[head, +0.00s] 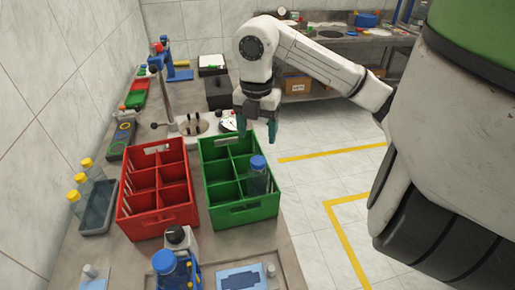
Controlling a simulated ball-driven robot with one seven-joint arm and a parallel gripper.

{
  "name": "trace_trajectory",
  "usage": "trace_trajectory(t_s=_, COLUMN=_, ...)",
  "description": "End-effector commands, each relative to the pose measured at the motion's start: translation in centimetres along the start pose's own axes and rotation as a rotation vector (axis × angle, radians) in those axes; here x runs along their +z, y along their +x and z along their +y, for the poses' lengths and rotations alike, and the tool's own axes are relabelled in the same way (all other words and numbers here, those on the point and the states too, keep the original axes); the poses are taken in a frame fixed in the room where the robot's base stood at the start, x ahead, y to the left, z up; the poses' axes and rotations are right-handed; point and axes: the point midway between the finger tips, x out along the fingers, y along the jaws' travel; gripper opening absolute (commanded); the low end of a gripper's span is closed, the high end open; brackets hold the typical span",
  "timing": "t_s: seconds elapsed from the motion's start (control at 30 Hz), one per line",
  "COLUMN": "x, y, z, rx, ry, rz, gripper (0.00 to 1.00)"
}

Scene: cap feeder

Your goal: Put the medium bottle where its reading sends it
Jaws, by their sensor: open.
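A clear bottle with a blue cap (258,178) stands upright in the green crate (246,212), in the right-hand column toward the front. A second blue-capped bottle (166,266) is at the bottom edge, by a blue fixture. I cannot tell which bottle is the medium one, and no reading is legible. My gripper (257,126) is open and empty, fingers pointing down, near the back of the green crate and apart from the bottle. The red crate (160,222) stands left of the green crate; its visible compartments look empty.
A grey tray (97,218) with several yellow-capped bottles is at the left. A grey-and-black device (180,238) stands in front of the crates. A blue-handled press (160,75) and dial gauge (228,126) are behind them. Open floor lies right of the bench.

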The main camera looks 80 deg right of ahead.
Motion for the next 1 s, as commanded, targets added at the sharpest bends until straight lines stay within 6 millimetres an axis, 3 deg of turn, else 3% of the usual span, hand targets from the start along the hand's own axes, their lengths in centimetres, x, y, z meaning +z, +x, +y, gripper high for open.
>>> trace_trajectory(t_s=0.1, x=0.1, y=-1.7, z=0.0, rx=0.0, ry=0.0, rz=-0.003, gripper=0.69)
trace_trajectory(t_s=0.3, x=0.0, y=-3.3, z=0.0, rx=0.0, ry=0.0, rz=0.0, gripper=0.69)
trace_trajectory(t_s=1.0, x=0.0, y=-3.5, z=0.0, rx=0.0, ry=0.0, rz=0.001, gripper=0.69)
